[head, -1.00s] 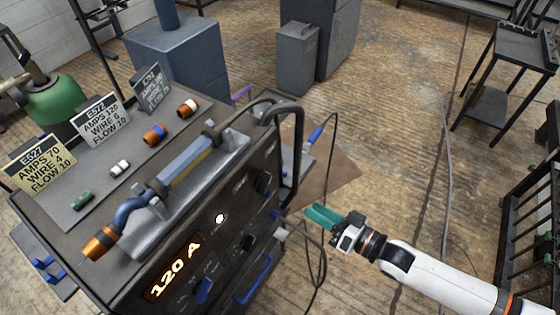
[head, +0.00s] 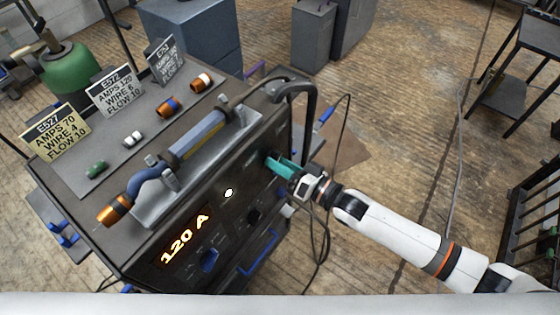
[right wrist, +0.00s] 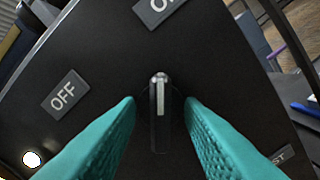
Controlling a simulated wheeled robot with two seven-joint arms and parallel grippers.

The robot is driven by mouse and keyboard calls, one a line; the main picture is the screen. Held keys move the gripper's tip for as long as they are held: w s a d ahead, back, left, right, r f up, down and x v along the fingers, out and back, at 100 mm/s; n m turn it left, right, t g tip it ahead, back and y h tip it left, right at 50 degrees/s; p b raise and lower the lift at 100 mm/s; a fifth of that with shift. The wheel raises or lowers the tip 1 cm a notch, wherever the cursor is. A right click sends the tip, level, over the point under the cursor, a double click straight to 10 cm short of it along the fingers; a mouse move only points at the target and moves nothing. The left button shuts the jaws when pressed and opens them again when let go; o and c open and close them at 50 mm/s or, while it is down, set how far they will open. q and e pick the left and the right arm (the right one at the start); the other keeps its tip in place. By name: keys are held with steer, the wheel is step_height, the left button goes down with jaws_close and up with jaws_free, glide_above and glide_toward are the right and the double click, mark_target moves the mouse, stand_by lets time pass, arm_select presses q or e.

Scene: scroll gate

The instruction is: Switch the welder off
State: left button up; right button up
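The welder (head: 150,235) is a dark box whose front panel has a lit "120 A" display (head: 185,240) and a glowing white lamp (head: 229,193). In the right wrist view a black rotary switch (right wrist: 160,110) with a pale pointer line sits on the panel. Its pointer aims up toward a partly cut label reading "O…" (right wrist: 160,8); the "OFF" label (right wrist: 65,94) is to its left. My right gripper (head: 272,162) is at the panel, its teal fingers open on either side of the switch, with a gap to each side. My left gripper is not in view.
A torch (head: 190,140) lies on the welder's top beside several small coloured parts and settings cards (head: 117,92). A black handle bar (head: 308,110) rises near my right gripper. Cables (head: 325,215) hang below my right arm. A pale surface edges the bottom.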

steer(key=shift+w, duration=0.1)
jaws_close()
steer(key=shift+n, duration=0.3)
steer(key=shift+a+n, duration=0.1)
steer(key=shift+n, duration=7.6)
jaws_free()
